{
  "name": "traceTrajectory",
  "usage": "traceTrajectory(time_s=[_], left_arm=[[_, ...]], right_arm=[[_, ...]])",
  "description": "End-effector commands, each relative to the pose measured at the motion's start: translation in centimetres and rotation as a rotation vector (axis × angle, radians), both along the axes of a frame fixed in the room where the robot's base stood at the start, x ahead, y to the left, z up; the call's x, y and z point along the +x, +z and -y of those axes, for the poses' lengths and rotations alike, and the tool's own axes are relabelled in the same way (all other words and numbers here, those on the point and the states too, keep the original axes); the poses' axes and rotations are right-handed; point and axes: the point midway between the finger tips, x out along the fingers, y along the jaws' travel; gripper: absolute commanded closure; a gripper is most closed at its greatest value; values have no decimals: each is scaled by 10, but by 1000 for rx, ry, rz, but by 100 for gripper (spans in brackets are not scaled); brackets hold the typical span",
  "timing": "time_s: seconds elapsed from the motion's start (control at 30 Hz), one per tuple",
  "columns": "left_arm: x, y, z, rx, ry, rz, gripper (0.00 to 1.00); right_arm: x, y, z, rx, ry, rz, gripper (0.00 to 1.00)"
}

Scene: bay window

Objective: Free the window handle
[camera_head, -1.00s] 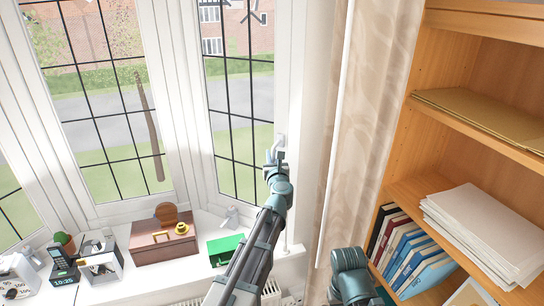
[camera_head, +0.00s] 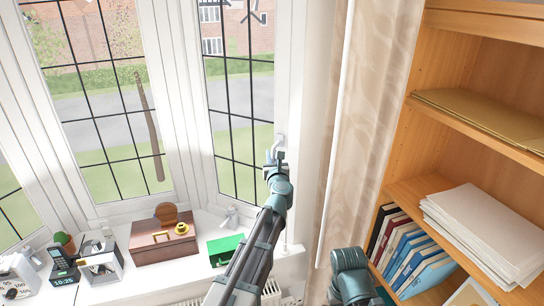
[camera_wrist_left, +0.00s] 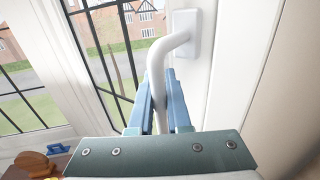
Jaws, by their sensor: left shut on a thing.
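The white window handle (camera_head: 281,142) sits on the frame at the right of the narrow leaded window. In the left wrist view the handle (camera_wrist_left: 180,42) comes out of a white base plate, bends, and its grip runs down between my blue fingers. My left gripper (camera_head: 275,157) is shut on this grip; it also fills the middle of the left wrist view (camera_wrist_left: 160,95). The handle's lower end is partly hidden by the fingers. The window looks closed. My right gripper is not in view.
A patterned curtain (camera_head: 375,110) hangs right of the window, beside a wooden bookshelf (camera_head: 408,160).

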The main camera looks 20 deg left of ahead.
Motion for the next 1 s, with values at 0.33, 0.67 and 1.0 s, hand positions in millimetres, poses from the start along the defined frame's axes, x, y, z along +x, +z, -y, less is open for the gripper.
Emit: traceTrajectory(time_s=[0.33,0.67,1.0], left_arm=[[0,-1,-1,23,0,4,100],[2,1,-11,228,0,41,100],[5,13,-24,541,2,102,100]], right_arm=[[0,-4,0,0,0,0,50],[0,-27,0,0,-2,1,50],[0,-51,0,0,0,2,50]])
